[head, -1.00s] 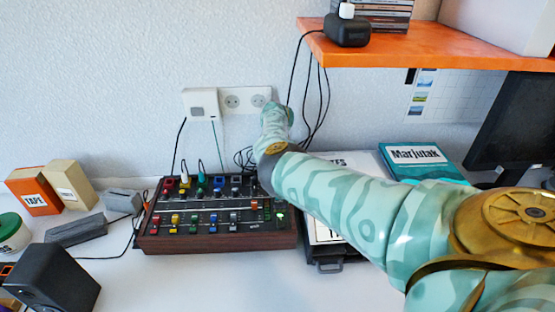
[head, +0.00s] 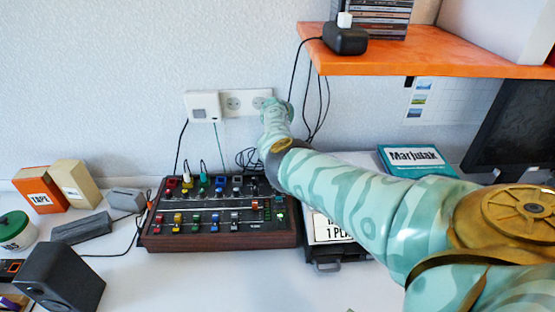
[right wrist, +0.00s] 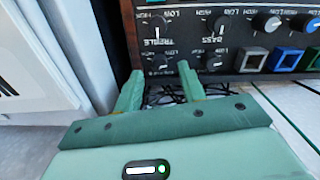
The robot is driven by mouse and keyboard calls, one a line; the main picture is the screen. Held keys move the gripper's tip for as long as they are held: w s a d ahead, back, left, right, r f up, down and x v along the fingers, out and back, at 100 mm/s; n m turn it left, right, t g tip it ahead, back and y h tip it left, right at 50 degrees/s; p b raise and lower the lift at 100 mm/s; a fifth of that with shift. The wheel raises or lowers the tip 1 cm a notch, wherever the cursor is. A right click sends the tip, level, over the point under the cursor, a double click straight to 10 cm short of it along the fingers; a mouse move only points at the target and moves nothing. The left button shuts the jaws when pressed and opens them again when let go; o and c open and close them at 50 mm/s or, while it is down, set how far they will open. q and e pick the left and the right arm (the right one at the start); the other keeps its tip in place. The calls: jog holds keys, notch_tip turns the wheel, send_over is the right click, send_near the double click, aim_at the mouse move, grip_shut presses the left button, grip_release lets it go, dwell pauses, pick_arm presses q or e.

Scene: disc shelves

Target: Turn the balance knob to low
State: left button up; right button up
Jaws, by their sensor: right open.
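The mixer (head: 218,241) with a dark wood front stands on the white desk, with coloured knobs and buttons on top. My right arm reaches over its right end and hides part of it. In the right wrist view the mixer panel (right wrist: 188,42) appears upside down, with black knobs labelled treble (right wrist: 158,23) and bass (right wrist: 221,23) and two more black knobs nearer the fingers. I cannot read a balance label. My right gripper (right wrist: 158,76) is open and empty, its fingertips close to the panel's edge. My left gripper is out of view.
Cables (head: 249,158) lie behind the mixer. An orange shelf (head: 430,57) overhangs at the upper right. A speaker (head: 60,280) and tape boxes (head: 38,191) stand at the left. A teal Marjulak box (head: 415,160) lies at the right. The desk in front of the mixer is clear.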

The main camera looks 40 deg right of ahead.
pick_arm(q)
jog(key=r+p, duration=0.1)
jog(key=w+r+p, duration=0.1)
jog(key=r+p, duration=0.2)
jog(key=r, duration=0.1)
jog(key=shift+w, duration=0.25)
pick_arm(e)
notch_tip(320, 180, up, 14)
jog(key=shift+r, duration=0.2)
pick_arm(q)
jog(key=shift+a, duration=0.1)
pick_arm(e)
jog(key=shift+f, duration=0.1)
